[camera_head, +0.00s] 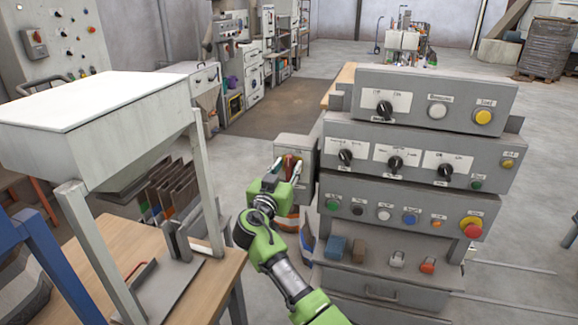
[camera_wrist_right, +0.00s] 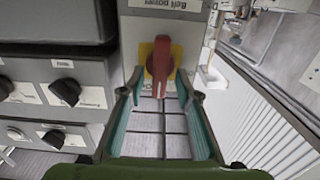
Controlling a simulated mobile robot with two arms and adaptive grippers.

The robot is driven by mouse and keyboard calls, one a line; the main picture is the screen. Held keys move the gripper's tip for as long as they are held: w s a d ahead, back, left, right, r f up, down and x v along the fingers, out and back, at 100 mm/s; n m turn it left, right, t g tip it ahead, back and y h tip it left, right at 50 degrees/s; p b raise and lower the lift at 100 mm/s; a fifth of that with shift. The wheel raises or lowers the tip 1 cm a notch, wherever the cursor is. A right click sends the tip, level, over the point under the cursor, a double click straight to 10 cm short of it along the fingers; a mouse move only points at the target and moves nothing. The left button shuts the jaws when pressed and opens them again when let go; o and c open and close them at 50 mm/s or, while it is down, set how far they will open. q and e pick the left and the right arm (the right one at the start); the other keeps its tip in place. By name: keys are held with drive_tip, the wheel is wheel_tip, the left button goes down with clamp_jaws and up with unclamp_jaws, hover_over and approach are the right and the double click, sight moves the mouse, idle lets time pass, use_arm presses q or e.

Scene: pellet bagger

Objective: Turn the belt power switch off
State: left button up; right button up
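The belt power switch is a red rotary handle (camera_wrist_right: 162,72) on a yellow plate (camera_wrist_right: 147,50), on a grey box. In the right wrist view its handle points down the picture, and the "Belt power" label (camera_wrist_right: 168,4) above it reads upside down. In the head view the grey switch box (camera_head: 294,143) stands left of the control panels, with the red handle partly hidden. My right gripper (camera_head: 287,167) is in front of the box. Its teal-padded fingers are open, one on each side of the handle; contact cannot be told. My left gripper is not in view.
Stacked control panels (camera_head: 340,182) with black knobs and coloured buttons stand close right of the switch box. A red emergency stop button (camera_head: 472,228) is at their lower right. A grey hopper stand (camera_head: 75,190) on a wooden table (camera_head: 90,262) is at left.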

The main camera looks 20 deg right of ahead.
drive_tip(key=shift+c, duration=0.9)
clamp_jaws()
